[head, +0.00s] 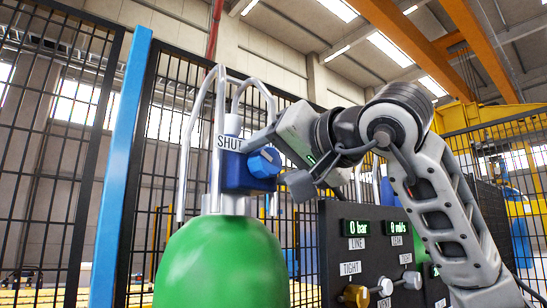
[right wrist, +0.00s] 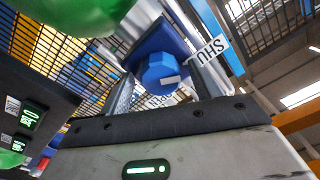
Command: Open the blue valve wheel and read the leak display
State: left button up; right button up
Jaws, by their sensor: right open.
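The blue valve wheel (head: 264,162) sits on the front of a blue valve block (head: 233,172) atop a green cylinder (head: 220,262). A white tag (head: 229,142) beside it reads SHUT. My right gripper (head: 274,160) is open at the wheel, its fingers to either side. In the right wrist view the wheel (right wrist: 158,72) shows between the two fingers (right wrist: 163,88); I cannot tell whether they touch it. The leak display (head: 396,228) on the black panel reads 0 ml/s, in green. My left gripper is not in view.
The black panel (head: 335,265) stands right of the cylinder, with a 0 bar line display (head: 356,228) and a brass knob (head: 355,295) and silver knobs (head: 385,287). Thin white guard bars (head: 188,150) rise around the valve. Black mesh fencing and a blue post (head: 120,165) stand behind.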

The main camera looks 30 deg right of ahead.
jog(key=c, duration=1)
jog(key=shift+o, duration=0.2)
